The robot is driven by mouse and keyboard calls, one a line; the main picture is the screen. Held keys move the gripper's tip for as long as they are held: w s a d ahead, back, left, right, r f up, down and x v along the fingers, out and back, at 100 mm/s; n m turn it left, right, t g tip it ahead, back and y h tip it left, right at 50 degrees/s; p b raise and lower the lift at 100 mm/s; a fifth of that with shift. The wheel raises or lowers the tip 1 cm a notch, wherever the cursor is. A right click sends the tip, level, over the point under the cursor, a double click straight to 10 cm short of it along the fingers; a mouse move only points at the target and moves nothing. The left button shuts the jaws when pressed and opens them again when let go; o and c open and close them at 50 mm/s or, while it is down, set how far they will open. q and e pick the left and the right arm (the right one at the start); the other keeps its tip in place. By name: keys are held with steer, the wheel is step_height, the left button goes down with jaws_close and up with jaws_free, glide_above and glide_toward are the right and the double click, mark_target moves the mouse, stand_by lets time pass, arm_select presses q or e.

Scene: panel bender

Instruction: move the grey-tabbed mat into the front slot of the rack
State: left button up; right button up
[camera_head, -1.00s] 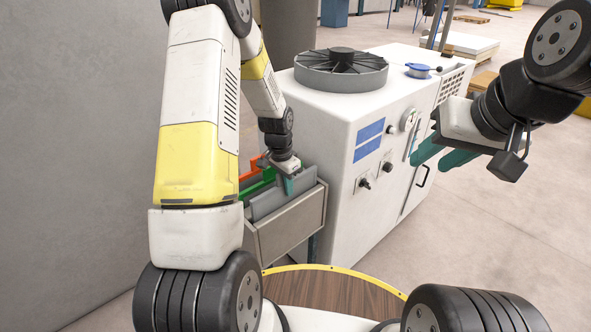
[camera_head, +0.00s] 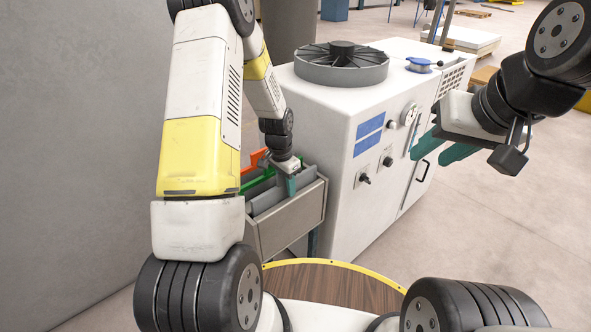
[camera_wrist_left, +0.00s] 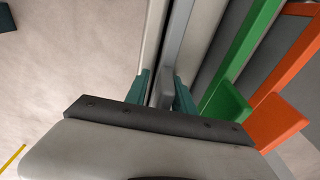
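The grey-tabbed mat (camera_head: 268,203) stands on edge in the front slot of the rack (camera_head: 287,222), with its upper edge low between the walls. In the left wrist view its grey tab (camera_wrist_left: 168,92) lies between the teal fingers of my left gripper (camera_wrist_left: 163,84). A gap shows between the left finger and the tab, so the gripper looks open around it. In the head view my left gripper (camera_head: 290,186) is down at the rack's right end. My right gripper (camera_head: 442,148) is open and empty in front of the machine, away from the rack.
A green-tabbed mat (camera_wrist_left: 226,100) and an orange-tabbed mat (camera_wrist_left: 278,120) stand in slots behind the grey one. The white machine (camera_head: 340,130) with a round fan top stands close to the right of the rack. A grey wall (camera_head: 80,150) is on the left.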

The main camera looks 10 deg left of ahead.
stand_by(0.3)
arm_select(q)
steer(key=r, duration=0.7)
steer(key=shift+s+a+r, duration=0.3)
steer(key=shift+s+r, duration=0.05)
steer(key=shift+s, duration=0.05)
steer(key=shift+r, duration=0.2)
steer(key=s+r+n+t, duration=0.15)
steer(key=s+r, duration=0.25)
steer(key=r, duration=0.5)
steer(key=s+r+n+t, duration=0.1)
steer(key=s+r+n, duration=0.1)
steer(key=s+r, duration=0.45)
steer(key=s+d+r+n+t+h, duration=0.1)
steer(key=s+d+r+n+t, duration=0.1)
steer(key=s+r, duration=0.8)
steer(key=s+n, duration=0.1)
steer(key=s, duration=0.2)
steer(key=shift+d, duration=0.3)
steer(key=shift+s+n+t, duration=0.1)
steer(key=shift+n+t, duration=0.15)
